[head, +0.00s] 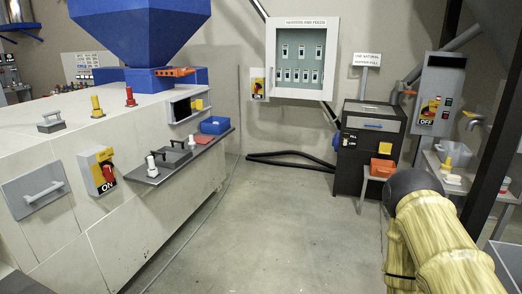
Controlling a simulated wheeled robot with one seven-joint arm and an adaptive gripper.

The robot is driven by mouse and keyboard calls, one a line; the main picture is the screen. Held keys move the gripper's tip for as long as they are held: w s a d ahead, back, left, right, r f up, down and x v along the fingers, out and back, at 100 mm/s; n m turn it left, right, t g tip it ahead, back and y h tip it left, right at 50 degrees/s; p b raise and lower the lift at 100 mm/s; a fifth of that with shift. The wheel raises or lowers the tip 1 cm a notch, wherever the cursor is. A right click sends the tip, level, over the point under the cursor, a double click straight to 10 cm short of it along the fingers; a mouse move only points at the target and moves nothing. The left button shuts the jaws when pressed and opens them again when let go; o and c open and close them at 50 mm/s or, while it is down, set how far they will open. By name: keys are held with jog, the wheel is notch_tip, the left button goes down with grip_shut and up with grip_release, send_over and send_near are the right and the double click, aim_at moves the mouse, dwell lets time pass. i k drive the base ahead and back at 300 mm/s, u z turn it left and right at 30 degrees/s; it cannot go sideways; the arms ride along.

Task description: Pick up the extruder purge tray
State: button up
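On the narrow grey ledge (184,172) along the front of the large white machine (75,140) lie a dark grey shallow piece with a handle (172,157) and a small blue open tray (214,126). Either could be the extruder purge tray; no label shows which. The blue tray sits at the ledge's far end, the dark piece nearer its middle. My yellow-covered arm (440,240) is at the lower right, far from the ledge. My gripper is not in view.
Small white knobbed things (152,166) stand on the ledge. A black cabinet (368,140) stands at the back right, with an orange bin (382,168) on a small stand beside it. A side table (462,179) holds containers. The concrete floor (285,230) between is clear.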

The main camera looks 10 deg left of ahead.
aim_at(171, 158)
jog(key=u, duration=0.45)
jog(key=i, duration=1.75)
jog(key=u, duration=0.75)
